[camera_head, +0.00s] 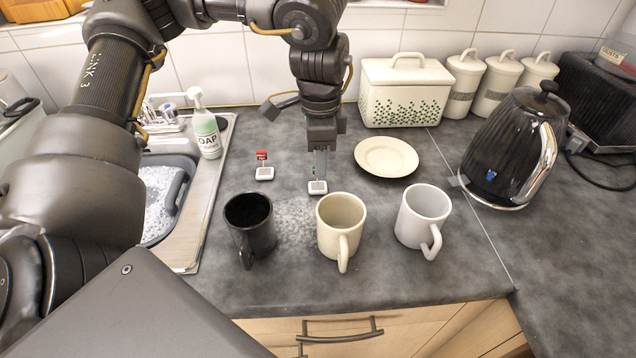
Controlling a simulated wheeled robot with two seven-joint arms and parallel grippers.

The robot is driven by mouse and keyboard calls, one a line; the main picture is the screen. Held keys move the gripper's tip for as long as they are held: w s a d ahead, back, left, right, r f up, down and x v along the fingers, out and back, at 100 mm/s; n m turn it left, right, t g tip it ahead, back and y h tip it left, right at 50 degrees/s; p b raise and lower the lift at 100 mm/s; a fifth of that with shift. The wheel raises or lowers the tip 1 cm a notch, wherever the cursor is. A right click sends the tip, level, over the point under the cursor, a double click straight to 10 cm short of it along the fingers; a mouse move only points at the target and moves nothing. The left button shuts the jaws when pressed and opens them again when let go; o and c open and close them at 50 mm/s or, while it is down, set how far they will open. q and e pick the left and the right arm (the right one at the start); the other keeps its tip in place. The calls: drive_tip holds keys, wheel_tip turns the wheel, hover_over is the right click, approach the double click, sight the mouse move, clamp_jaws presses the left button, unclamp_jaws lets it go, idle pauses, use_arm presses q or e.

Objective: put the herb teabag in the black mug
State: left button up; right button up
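A white teabag with a green tag (317,187) lies on the dark counter behind the cream mug. It looks like the herb one, but I cannot read the tag. Another white teabag with a red tag (264,173) lies to its left. My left gripper (319,172) points down directly over the green-tagged teabag, with its fingertips at the tag. I cannot tell whether the fingers are closed on it. The black mug (252,228) stands upright at the front left, its handle toward me. Its inside looks dark. My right gripper is not in view.
A cream mug (341,225) and a white mug (423,218) stand right of the black mug. A cream plate (386,157) lies behind them. A black kettle (513,150) is at right. The soap bottle (206,130) and sink (205,215) are at left.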

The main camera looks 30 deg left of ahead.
use_arm(q)
wheel_tip(320, 180, down, 4)
drive_tip(key=shift+s+a+f+p, duration=0.15)
drive_tip(key=shift+f+p, duration=0.1)
drive_tip(key=shift+p, duration=0.05)
drive_tip(key=shift+c, duration=0.2)
clamp_jaws()
